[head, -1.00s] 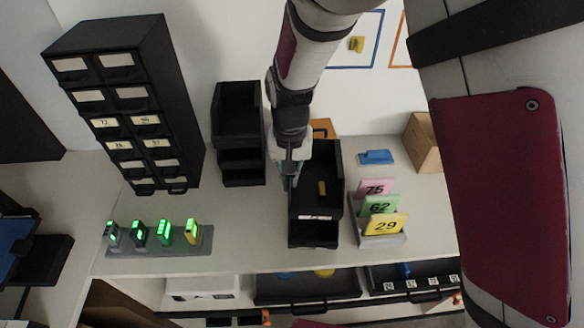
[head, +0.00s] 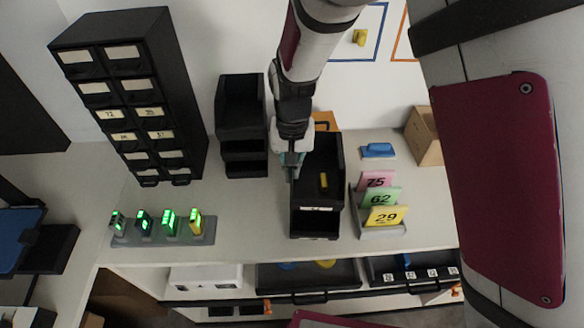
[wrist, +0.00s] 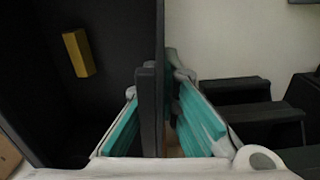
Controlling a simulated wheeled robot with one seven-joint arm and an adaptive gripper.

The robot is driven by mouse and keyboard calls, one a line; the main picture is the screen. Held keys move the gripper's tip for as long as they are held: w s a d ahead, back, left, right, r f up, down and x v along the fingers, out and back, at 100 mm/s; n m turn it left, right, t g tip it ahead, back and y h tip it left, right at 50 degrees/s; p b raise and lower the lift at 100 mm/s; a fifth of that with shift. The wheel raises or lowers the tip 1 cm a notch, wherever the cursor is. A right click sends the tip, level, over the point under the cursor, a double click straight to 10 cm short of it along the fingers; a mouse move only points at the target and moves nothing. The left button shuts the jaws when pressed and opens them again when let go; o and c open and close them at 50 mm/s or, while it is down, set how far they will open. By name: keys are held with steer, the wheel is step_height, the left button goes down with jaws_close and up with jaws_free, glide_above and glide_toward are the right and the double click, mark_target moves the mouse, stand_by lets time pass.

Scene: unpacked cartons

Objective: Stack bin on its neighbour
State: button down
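A black open-front bin (head: 328,150) stands right of centre on the worktop, with a small yellow block (head: 324,181) inside. Its interior and block also show at left in the wrist view (wrist: 77,53). Its neighbour is a stack of black bins (head: 241,120) to the left, separated by a gap; it also shows at right in the wrist view (wrist: 262,122). My gripper (head: 291,170) is at the bin's left wall. In the wrist view its teal fingers (wrist: 155,100) straddle that wall, with gaps beside it; whether the tips touch is hidden.
A tall black drawer cabinet (head: 130,95) stands left. Lit green devices (head: 170,222) sit in a grey rack in front. Numbered cards (head: 380,198), a blue item (head: 378,150) and a cardboard box (head: 424,137) are right of the bin. Open drawers (head: 308,276) lie below the worktop edge.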

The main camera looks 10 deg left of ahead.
steer(key=shift+f, duration=0.45)
steer(key=shift+f, duration=0.25)
steer(key=c, duration=1.7)
jaws_free()
step_height(320, 180, up, 12)
